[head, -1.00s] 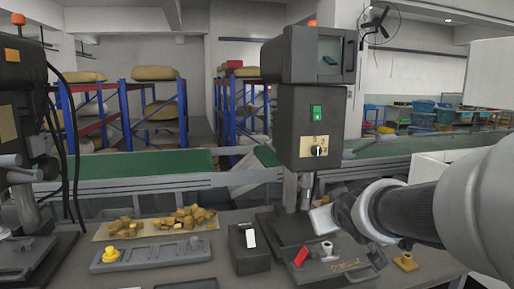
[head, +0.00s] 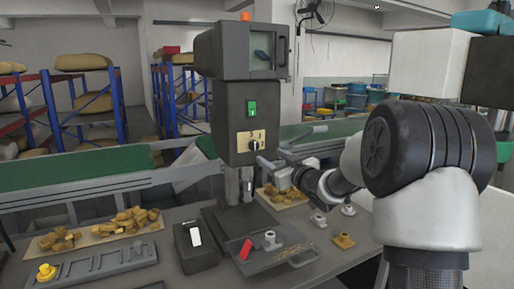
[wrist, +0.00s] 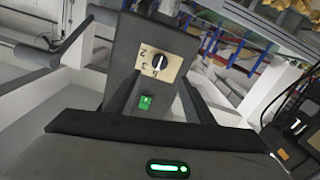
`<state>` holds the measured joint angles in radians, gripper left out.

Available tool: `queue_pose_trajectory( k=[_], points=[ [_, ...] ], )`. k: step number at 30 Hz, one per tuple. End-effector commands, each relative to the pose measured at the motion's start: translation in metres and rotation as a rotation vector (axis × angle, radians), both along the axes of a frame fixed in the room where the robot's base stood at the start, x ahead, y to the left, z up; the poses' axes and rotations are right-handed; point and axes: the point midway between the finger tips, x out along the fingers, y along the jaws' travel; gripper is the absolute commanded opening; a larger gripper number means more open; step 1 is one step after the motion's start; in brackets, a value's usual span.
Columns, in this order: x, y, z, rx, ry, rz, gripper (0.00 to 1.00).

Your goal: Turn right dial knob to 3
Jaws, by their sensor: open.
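The right dial knob (head: 254,145) is a small dark knob with a white mark. It sits on a pale yellow numbered plate on the front of the dark control box (head: 232,110). In the wrist view the knob (wrist: 159,63) is near the middle, and the plate (wrist: 145,66) shows turned over, with digits such as 2 and 3 around the knob. I cannot tell surely which digit the mark faces. My gripper (head: 272,159) is open and empty, just below and right of the plate in the head view. It looks apart from the knob.
A green switch (head: 252,108) sits above the knob. A screen unit (head: 252,50) tops the box. On the bench are a black box with a white lever (head: 192,246), a tray with a red piece (head: 246,249) and yellow chunks (head: 128,220). A green conveyor (head: 75,165) runs behind.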

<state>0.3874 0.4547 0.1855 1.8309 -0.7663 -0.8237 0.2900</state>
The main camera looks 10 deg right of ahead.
Motion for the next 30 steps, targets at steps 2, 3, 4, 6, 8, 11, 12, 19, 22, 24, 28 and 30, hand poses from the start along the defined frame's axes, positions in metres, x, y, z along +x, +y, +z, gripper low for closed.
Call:
queue_pose_trajectory(
  k=[2,3,4,6,8,11,12,19,22,24,28,30],
  points=[
    [0.018,0.006,0.001,0.0,0.0,0.002,0.48],
    [0.026,0.01,0.001,0.0,0.0,0.003,0.48],
    [0.032,0.011,0.001,-0.001,0.0,0.002,0.48],
    [0.047,0.016,0.001,0.0,0.0,0.002,0.48],
    [0.059,0.02,0.001,-0.001,0.0,0.001,0.48],
    [0.077,0.025,0.001,0.0,0.001,0.001,0.48],
    [0.083,0.027,0.001,-0.001,0.0,0.0,0.48],
    [0.104,0.034,0.001,-0.002,0.0,0.0,0.48],
    [0.106,0.035,0.0,-0.002,0.001,-0.001,0.48],
    [0.107,0.035,0.0,-0.002,0.001,-0.001,0.48],
    [0.107,0.034,0.0,-0.002,0.001,-0.001,0.48],
    [0.106,0.034,0.0,-0.002,0.001,-0.001,0.41]
  ],
)
